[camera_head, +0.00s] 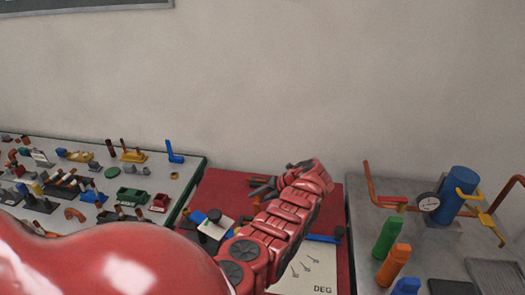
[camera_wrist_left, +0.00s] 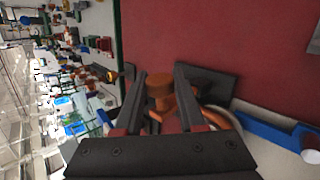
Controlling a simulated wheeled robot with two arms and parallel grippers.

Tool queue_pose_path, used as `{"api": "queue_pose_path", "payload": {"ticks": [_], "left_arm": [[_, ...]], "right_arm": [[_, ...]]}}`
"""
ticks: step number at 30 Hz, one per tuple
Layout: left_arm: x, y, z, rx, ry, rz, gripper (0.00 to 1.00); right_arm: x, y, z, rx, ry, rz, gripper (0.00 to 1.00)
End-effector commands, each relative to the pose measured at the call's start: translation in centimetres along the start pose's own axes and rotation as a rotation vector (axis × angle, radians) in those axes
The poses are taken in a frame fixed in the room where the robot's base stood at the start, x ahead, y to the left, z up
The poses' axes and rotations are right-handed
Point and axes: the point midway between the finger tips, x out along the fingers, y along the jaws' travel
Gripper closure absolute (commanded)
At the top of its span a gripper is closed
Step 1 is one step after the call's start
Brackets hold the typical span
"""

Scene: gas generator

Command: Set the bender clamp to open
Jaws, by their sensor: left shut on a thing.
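My left arm crosses the red work surface in the head view, and my left gripper (camera_head: 262,187) is at its far part, small and partly hidden by the wrist. In the left wrist view, the gripper's two dark fingers (camera_wrist_left: 161,98) close around an orange-brown knob-like part (camera_wrist_left: 159,88), which seems to belong to the bender clamp. A dark block (camera_wrist_left: 207,82) is right beside it. A blue bar (camera_wrist_left: 265,134) of the bender runs to the right. In the head view, my arm hides much of the bender. Whether the clamp is open or closed cannot be told.
A grey bench (camera_head: 135,168) with many small fittings stands at the left. A bench at the right holds a blue cylinder (camera_head: 455,195) with a gauge (camera_head: 428,202), and green (camera_head: 386,237) and orange (camera_head: 394,264) bottle-like items. The red surface (camera_head: 228,187) is bare at the back.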

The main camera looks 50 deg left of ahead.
Motion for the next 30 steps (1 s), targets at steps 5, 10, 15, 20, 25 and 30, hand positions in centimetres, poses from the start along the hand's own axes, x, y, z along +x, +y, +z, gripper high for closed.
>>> {"api": "queue_pose_path", "payload": {"ticks": [5, 10, 15, 20, 25, 30], "left_arm": [[0.18, 0.03, -0.18, 0.019, 0.017, 0.000, 1.00], [0.19, 0.07, -0.23, 0.022, 0.022, -0.001, 1.00], [0.19, 0.08, -0.23, 0.022, 0.022, -0.001, 1.00], [0.20, 0.07, -0.24, 0.021, 0.022, -0.001, 0.47], [0.20, 0.09, -0.24, 0.021, 0.022, -0.001, 0.32], [0.19, 0.09, -0.23, 0.021, 0.021, 0.000, 0.32]], "right_arm": [[-0.40, -0.02, 0.06, 0.000, 0.000, 0.000, 0.23], [-0.40, -0.02, 0.06, 0.000, 0.000, 0.000, 0.23], [-0.39, -0.02, 0.06, 0.000, 0.000, 0.000, 0.23], [-0.39, -0.02, 0.06, 0.000, 0.000, 0.000, 0.23], [-0.38, -0.02, 0.06, 0.000, 0.000, 0.000, 0.23], [-0.39, -0.02, 0.06, 0.000, 0.001, 0.000, 0.23]]}}
